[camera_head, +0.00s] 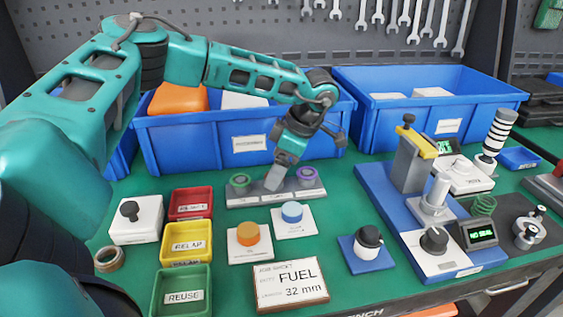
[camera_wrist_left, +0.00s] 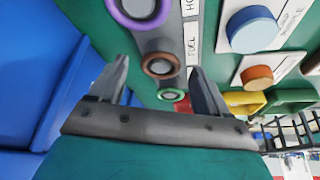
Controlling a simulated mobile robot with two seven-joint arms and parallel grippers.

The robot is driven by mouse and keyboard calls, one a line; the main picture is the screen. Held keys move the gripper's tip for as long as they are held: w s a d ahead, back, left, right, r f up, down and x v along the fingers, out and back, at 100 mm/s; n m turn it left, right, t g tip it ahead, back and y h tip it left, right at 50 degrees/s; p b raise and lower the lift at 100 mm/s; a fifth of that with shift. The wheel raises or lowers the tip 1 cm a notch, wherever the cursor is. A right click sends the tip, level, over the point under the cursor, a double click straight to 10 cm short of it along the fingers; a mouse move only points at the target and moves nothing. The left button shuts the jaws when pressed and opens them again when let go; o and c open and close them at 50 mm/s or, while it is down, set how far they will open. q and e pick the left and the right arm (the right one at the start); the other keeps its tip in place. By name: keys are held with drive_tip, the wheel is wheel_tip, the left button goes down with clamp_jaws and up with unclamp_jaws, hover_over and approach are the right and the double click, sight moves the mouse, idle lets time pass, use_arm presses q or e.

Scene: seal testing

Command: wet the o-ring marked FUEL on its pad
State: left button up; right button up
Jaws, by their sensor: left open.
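A grey rack (camera_head: 310,194) on the green bench holds the o-rings. A green ring (camera_head: 240,180) is at its left and a purple ring (camera_head: 306,175) at its right. In the left wrist view a brown ring (camera_wrist_left: 163,65) sits between them, with a FUEL label (camera_wrist_left: 192,45) beside it. My left gripper (camera_head: 275,182) points down over the rack's middle and hides that ring in the head view. It is open, fingers towards the brown ring; contact cannot be told. A blue round pad (camera_head: 292,211) and an orange one (camera_head: 248,233) stand on white plates in front. My right gripper is out of view.
A job card (camera_head: 290,286) reads FUEL, 32 mm. Red, yellow and green trays (camera_head: 182,290) stand to the left. Blue bins (camera_head: 190,150) stand behind the rack. A blue-based test rig (camera_head: 400,215) and a black-knobbed item (camera_head: 367,240) are to the right.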

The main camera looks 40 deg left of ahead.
use_arm(q)
drive_tip(key=shift+c, duration=0.3)
drive_tip(key=c, duration=0.9)
drive_tip(key=o, duration=0.4)
drive_tip(key=shift+c, duration=0.2)
drive_tip(key=c, duration=0.3)
